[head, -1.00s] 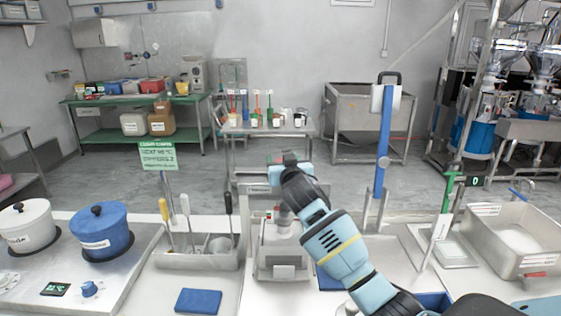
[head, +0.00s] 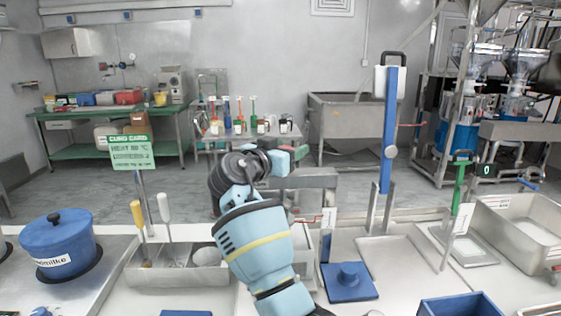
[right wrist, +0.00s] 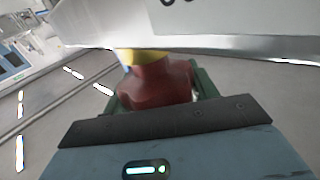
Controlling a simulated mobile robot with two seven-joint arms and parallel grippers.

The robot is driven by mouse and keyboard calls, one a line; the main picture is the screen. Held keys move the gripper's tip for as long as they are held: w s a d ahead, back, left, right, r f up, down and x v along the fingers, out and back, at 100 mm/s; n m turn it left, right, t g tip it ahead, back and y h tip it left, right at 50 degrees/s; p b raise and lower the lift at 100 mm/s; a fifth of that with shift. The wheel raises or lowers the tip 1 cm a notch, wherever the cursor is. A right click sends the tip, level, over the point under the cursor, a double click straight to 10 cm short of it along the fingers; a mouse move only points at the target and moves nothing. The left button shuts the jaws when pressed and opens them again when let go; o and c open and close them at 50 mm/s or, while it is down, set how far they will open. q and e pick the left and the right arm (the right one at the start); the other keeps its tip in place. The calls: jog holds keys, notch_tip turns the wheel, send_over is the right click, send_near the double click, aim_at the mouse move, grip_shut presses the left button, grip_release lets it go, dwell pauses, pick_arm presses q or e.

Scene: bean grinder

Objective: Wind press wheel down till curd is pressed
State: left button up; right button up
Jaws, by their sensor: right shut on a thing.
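My right gripper (head: 293,157) is over the far side of the counter, behind my bent wrist. In the right wrist view it is shut on a red-brown knob-like piece (right wrist: 158,82) with a yellow collar above it. A pale metal part with dark marks (right wrist: 220,22) runs close above the knob. In the head view a grey metal beam (head: 312,179) of the press shows just beyond my wrist. My forearm hides most of the press. The wheel's full shape and the curd cannot be made out. My left gripper is not in view.
A blue lidded pot (head: 58,250) and a tool tray (head: 180,278) stand left of my arm. A blue block with a knob (head: 348,283), a tall blue lever (head: 389,130) and a steel basin (head: 520,235) are to the right. A green sign (head: 132,152) stands behind the tray.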

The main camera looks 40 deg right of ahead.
jog(key=shift+f+m+g+b, duration=0.1)
jog(key=shift+m+g+b, duration=0.45)
jog(key=shift+g, duration=0.35)
jog(key=shift+s+m+g+h, duration=0.1)
jog(key=shift+m+g+h, duration=0.35)
jog(key=shift+g, duration=0.15)
jog(key=shift+r+b, duration=0.25)
jog(key=shift+b, duration=0.05)
jog(key=o, duration=1)
jog(key=shift+d, duration=0.1)
jog(key=shift+f, duration=0.1)
jog(key=shift+s+a, duration=0.1)
jog(key=shift+a, duration=0.35)
jog(key=s+a+b, duration=0.1)
jog(key=a, duration=0.6)
